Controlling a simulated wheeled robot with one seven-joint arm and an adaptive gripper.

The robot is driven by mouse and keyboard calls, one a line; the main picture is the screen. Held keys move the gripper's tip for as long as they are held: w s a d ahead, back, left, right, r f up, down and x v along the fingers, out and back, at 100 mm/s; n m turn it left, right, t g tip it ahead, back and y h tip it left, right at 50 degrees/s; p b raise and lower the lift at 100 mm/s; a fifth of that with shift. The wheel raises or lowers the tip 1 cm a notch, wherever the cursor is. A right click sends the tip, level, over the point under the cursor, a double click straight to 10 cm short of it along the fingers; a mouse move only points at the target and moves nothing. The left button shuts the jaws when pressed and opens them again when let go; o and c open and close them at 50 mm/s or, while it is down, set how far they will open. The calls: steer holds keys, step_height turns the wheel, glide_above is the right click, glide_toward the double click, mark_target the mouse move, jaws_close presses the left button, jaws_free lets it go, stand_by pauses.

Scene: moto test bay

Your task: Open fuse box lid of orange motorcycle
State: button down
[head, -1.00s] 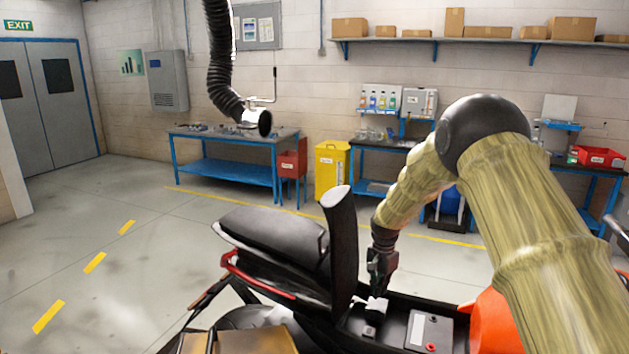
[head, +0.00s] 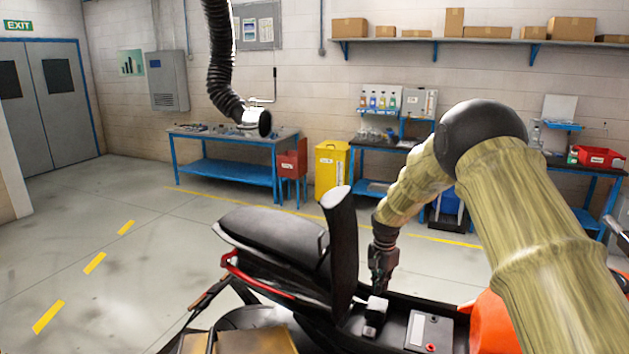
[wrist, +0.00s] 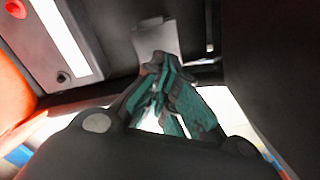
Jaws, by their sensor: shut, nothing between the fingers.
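The orange motorcycle (head: 492,322) stands in front of me with its seat (head: 275,245) and an upright dark panel (head: 342,250) beside an open bay. In the bay, a small pale box (head: 377,304), which looks like the fuse box, sits just below my gripper (head: 379,288). My gripper is shut and empty, pointing down. In the wrist view the teal-padded fingers (wrist: 165,65) meet at the near edge of a light grey piece (wrist: 157,38), likely the lid. I cannot tell whether they touch it or how far the lid is open.
A battery-like box (head: 428,331) with a red terminal lies in the bay to the right. The upright panel stands close to the left of my gripper. Workbenches (head: 235,138) and a yellow bin (head: 330,168) are farther back. The floor at left is clear.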

mark_target(377, 305)
steer(key=shift+w+d+r, duration=0.1)
steer(key=shift+w+d, duration=0.15)
steer(key=shift+w, duration=0.25)
steer(key=shift+r, duration=0.15)
stand_by(0.3)
steer(key=shift+s+a+r+p, duration=0.2)
steer(key=shift+s+r+p, duration=0.25)
steer(key=shift+r, duration=0.35)
steer(key=shift+s+a+r+p, duration=0.2)
steer(key=shift+s+r+p, duration=0.3)
steer(key=shift+r, duration=0.3)
steer(key=shift+s+a+r+p, duration=0.2)
steer(key=shift+s+r+p, duration=0.25)
steer(key=shift+r, duration=0.35)
